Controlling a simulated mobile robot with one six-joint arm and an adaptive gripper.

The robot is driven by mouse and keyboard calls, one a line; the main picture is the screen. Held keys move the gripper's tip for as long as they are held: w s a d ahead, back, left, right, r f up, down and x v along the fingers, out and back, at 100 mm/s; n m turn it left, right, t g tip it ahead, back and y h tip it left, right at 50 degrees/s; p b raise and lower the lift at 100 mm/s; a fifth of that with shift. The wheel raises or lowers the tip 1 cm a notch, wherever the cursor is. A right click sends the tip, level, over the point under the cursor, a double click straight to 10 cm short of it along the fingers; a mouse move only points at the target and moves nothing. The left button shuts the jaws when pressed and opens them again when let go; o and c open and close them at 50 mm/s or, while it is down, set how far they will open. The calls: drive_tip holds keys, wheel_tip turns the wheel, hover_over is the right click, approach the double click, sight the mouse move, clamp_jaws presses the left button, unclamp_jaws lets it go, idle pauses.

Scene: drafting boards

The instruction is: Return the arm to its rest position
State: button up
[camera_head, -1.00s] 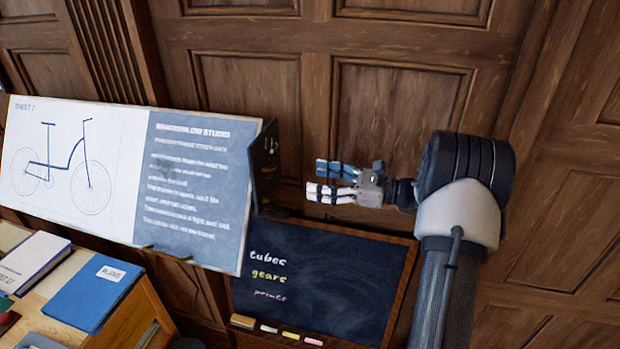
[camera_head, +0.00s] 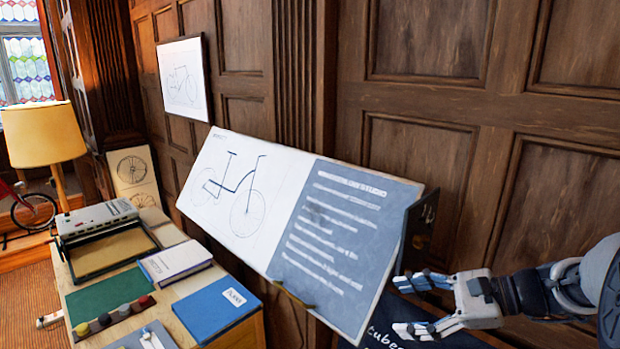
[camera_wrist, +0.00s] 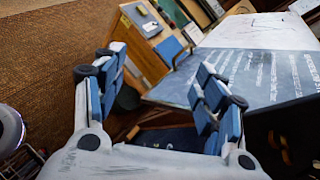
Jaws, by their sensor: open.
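My gripper (camera_head: 412,306) is at the lower right in the head view, its fingers pointing left, spread apart with nothing between them. In the wrist view my gripper (camera_wrist: 160,85) shows both blue-padded fingers wide apart and empty. The drafting board (camera_wrist: 255,75) lies beyond the right finger. I cannot tell how far the fingers are from the board.
A wooden desk (camera_head: 190,228) at left holds a blue book (camera_head: 219,308), a white book (camera_head: 175,262) and a grey machine (camera_head: 97,217). A yellow lamp (camera_head: 42,135) stands behind. Dark panelled wall fills the right. Carpet (camera_wrist: 45,55) is open at left in the wrist view.

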drive_tip(key=s+a+f+n+g+h+b, duration=0.25)
drive_tip(key=s+a+f+n+b, duration=0.2)
drive_tip(key=s, duration=0.35)
drive_tip(key=s+a+f+n+g+h+b, duration=0.1)
drive_tip(key=s+a+f+n+h+b, duration=0.35)
drive_tip(key=s, duration=0.25)
drive_tip(key=s+d+f+n+t+h+b, duration=0.3)
drive_tip(key=s+d+f+n+h+b, duration=0.1)
drive_tip(key=s+f+n+b, duration=0.3)
wheel_tip(320, 180, down, 2)
drive_tip(key=shift+s+f+n+h, duration=0.25)
drive_tip(key=shift+s+n+h, duration=0.05)
drive_tip(key=shift+s+n, duration=0.75)
drive_tip(key=shift+c, duration=0.4)
